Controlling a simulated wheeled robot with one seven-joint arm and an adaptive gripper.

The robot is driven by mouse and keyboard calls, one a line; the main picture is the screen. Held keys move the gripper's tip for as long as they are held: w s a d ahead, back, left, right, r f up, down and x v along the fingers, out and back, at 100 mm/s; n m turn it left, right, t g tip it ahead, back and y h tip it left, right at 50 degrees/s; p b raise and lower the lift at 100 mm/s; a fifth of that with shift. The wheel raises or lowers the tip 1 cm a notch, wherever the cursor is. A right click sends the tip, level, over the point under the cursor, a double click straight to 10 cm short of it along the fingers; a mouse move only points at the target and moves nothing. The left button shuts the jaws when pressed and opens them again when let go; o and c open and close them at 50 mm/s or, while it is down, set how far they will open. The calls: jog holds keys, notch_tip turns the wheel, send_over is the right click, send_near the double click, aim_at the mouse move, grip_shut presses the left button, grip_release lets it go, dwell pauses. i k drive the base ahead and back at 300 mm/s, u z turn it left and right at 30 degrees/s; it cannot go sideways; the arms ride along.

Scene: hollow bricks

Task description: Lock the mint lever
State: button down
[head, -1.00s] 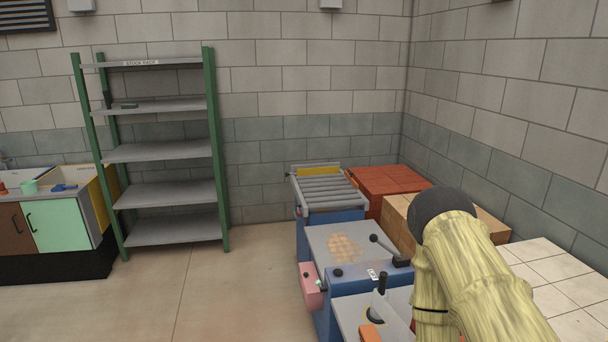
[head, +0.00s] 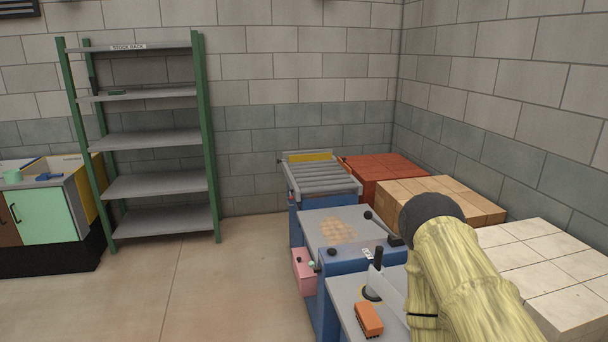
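A small mint-coloured piece (head: 312,265), which may be the mint lever, shows beside a pink box (head: 303,272) on the left side of the blue machine (head: 338,262). It is too small to tell its shape or whether it is locked. A black ball-ended lever (head: 380,227) stands on the machine's right side. My arm, with pale yellow links and a dark joint, comes in from the lower right and hides part of the bench. My gripper is outside the view.
A roller conveyor (head: 322,179) stands behind the machine. Red, tan (head: 440,196) and white blocks (head: 545,262) line the right wall. A shelf rack (head: 155,187) stands left; the floor between (head: 225,285) is clear.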

aim_at(310, 263)
jog(key=u, duration=0.5)
jog(key=i, duration=0.85)
jog(key=u, duration=0.3)
